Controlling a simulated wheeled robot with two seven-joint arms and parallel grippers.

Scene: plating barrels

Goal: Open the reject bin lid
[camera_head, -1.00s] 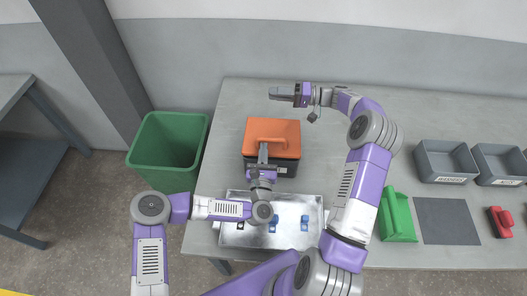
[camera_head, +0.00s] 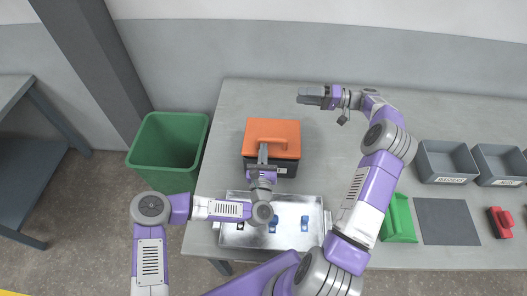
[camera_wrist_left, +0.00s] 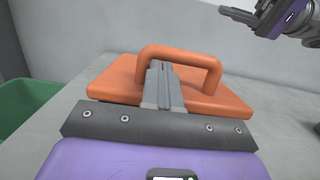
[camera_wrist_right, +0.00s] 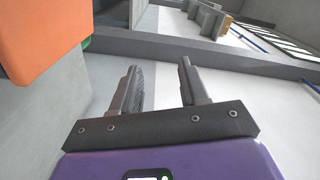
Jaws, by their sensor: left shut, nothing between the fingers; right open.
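The reject bin (camera_head: 287,169) is a dark box on the table with an orange lid (camera_head: 290,145) on top, which looks closed. The lid carries an arched orange handle (camera_wrist_left: 180,53); the lid (camera_wrist_left: 112,85) fills the middle of the left wrist view. My left gripper (camera_head: 263,150) is shut, its fingers over the lid at the handle; whether they touch it I cannot tell. The left wrist view shows the shut fingertips (camera_wrist_left: 158,70) under the arch. My right gripper (camera_head: 302,95) is open and empty, behind and right of the bin. Its spread fingers show in the right wrist view (camera_wrist_right: 158,80).
A metal tray (camera_head: 316,236) with small blue parts lies in front of the bin. A green bin (camera_head: 150,165) stands left of the table. Grey trays (camera_head: 447,178), a green object (camera_head: 398,222) and a red object (camera_head: 500,222) are at right. The table behind the bin is clear.

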